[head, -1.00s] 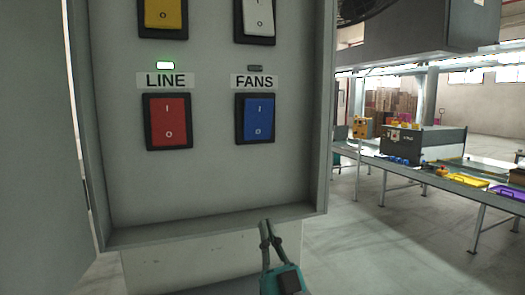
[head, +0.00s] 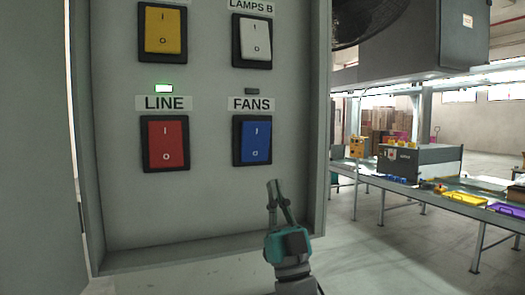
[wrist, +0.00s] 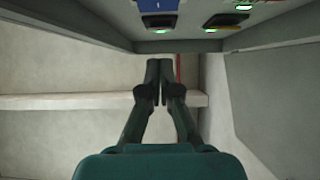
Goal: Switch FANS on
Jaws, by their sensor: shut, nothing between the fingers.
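The FANS switch (head: 256,141) is a blue rocker in a black frame, low on the right of the grey panel, under its FANS label (head: 251,104). The small lamp (head: 251,91) above that label is dark. My gripper (head: 273,184) is shut and empty, a little below and right of the blue rocker in the head view, apparently not touching it. In the wrist view, my shut fingertips (wrist: 158,62) are below the panel's lip. A bit of blue shows at the top there; I cannot tell which switch it is.
The red LINE switch (head: 165,143) sits to the left, with its lamp (head: 163,87) lit green. A yellow switch (head: 162,30) and a white switch (head: 252,41) are above. The cabinet's raised rim surrounds the panel. A conveyor (head: 430,188) stands back right.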

